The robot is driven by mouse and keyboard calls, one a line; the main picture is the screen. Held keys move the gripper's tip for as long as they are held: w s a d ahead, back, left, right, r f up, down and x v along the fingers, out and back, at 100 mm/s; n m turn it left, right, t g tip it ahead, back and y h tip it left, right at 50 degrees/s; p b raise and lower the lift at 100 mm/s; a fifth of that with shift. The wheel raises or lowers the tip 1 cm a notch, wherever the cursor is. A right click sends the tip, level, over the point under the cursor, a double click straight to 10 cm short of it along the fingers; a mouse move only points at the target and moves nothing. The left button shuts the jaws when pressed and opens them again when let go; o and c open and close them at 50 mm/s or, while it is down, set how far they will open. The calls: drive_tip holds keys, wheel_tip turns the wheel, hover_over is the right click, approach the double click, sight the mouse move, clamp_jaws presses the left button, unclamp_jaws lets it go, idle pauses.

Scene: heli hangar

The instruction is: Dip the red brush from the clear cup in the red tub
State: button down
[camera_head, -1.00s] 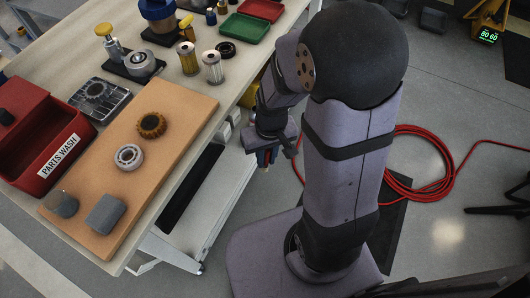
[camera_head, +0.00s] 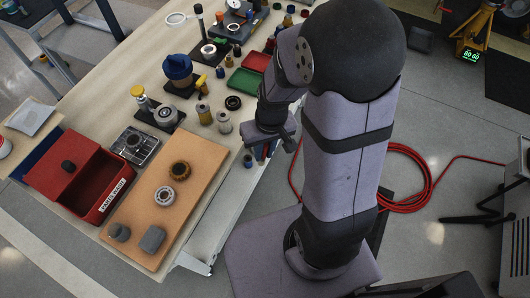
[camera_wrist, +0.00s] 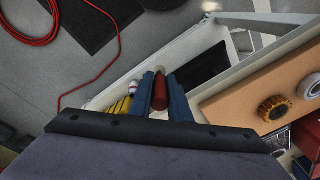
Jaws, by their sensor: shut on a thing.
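In the wrist view, my gripper (camera_wrist: 160,88) has its two blue-grey fingers closed on a red piece (camera_wrist: 160,94) with a pale end. It looks like the red brush's handle, but its lower part is hidden. In the head view, my gripper (camera_head: 268,148) is at the table's right edge, with red and blue showing below it. The clear cup cannot be made out. The red tub (camera_head: 108,208), labelled PARTS WASH, stands at the table's left.
An orange-brown board (camera_head: 188,215) beside the tub holds a bronze gear, a bearing ring and two grey blocks. A metal tray (camera_head: 136,146), green tray (camera_head: 246,80) and several cylinders stand farther back. Yellow and red-white pieces (camera_wrist: 122,104) lie close left of my fingers in the wrist view.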

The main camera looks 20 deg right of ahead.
drive_tip(key=w+a+r+p, duration=0.1)
drive_tip(key=w+r+p, duration=0.1)
drive_tip(key=r+p, duration=0.55)
drive_tip(key=w+a+r+p, duration=0.1)
drive_tip(key=w+r+p, duration=0.1)
drive_tip(key=r+p, duration=0.6)
drive_tip(key=w+a+r+n+y+p, duration=0.1)
drive_tip(key=w+a+r+n+p, duration=0.15)
drive_tip(key=a+r+p, duration=0.4)
drive_tip(key=s+a+f+m+b, duration=0.1)
drive_tip(key=a+f, duration=0.1)
drive_tip(key=a, duration=1.6)
drive_tip(key=s+a+f+m+t+b, duration=0.1)
drive_tip(key=s+a+f+m, duration=0.1)
drive_tip(key=a, duration=1.6)
drive_tip(key=shift+s+a+t+y, duration=0.15)
drive_tip(key=shift+a+t+y, duration=0.05)
drive_tip(key=shift+t+y, duration=0.1)
drive_tip(key=shift+f+b, duration=0.25)
drive_tip(key=shift+b, duration=0.15)
wheel_tip(320, 180, down, 10)
drive_tip(key=b, duration=0.6)
drive_tip(key=shift+r+b, duration=0.2)
drive_tip(key=shift+b, duration=0.15)
